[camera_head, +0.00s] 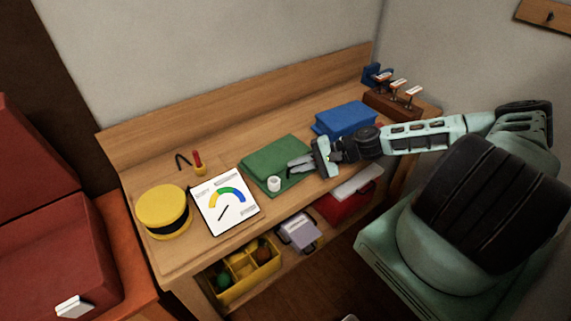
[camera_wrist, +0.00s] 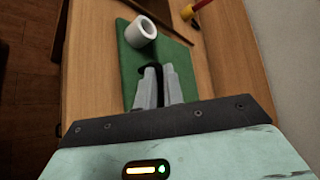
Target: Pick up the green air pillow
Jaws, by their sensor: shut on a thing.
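A green, flat, cloth-like thing (camera_head: 272,154), the only large green item on the bench, lies in the middle of the worktop. It also shows in the wrist view (camera_wrist: 178,58). Whether it is an air pillow I cannot tell. A white roll (camera_head: 274,184) stands on its front part and also shows in the wrist view (camera_wrist: 141,30). My gripper (camera_head: 293,167) is over the green thing's right side, beside the roll. In the wrist view, my fingers (camera_wrist: 158,75) are close together with a small black curved piece (camera_wrist: 153,68) between their tips. The fingers partly hide the green surface.
A blue folded thing (camera_head: 345,119) lies behind my gripper. A white gauge board (camera_head: 225,206) and a yellow round thing (camera_head: 162,210) are left. A red-handled tool (camera_head: 198,163) stands behind them. Clamps (camera_head: 397,87) are at the back right; a yellow bin (camera_head: 243,273) is below.

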